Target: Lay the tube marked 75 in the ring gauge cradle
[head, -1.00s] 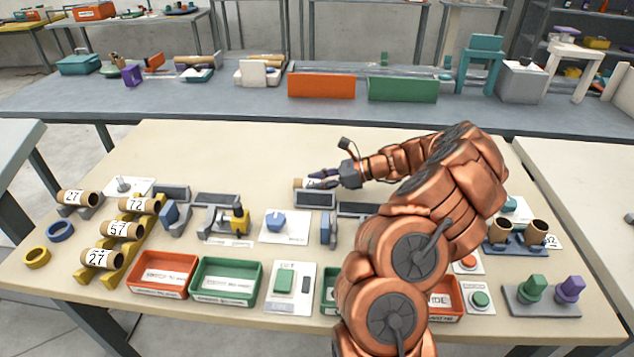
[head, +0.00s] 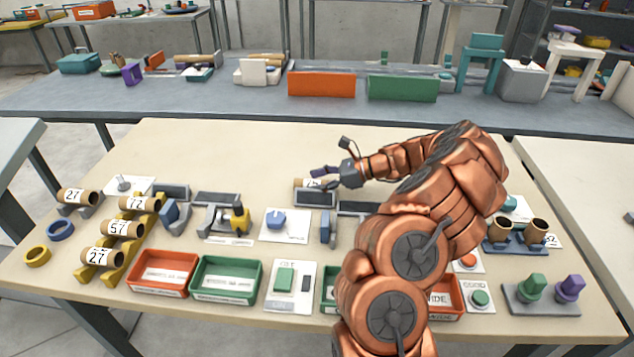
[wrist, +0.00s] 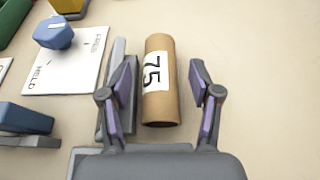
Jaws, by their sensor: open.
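The tube marked 75 (wrist: 158,82) is brown cardboard with a white label. It lies on its side on the table, between the two fingers of my gripper (wrist: 162,95), which are open with a gap on each side. In the head view the tube (head: 304,183) shows as a short piece behind the dark slanted panel, partly covered by my gripper (head: 325,178). I cannot tell which fixture is the ring gauge cradle; a grey fixture with a yellow part (head: 238,221) and a blue-plated one (head: 326,228) stand on the table.
A dark slanted panel (head: 316,198) stands close beside the tube. A card with a blue knob (head: 276,222) is nearer to me. A yellow rack (head: 116,268) holds tubes marked 72, 57 and 27. Red (head: 162,272) and green (head: 228,279) trays line the front. The table's back is clear.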

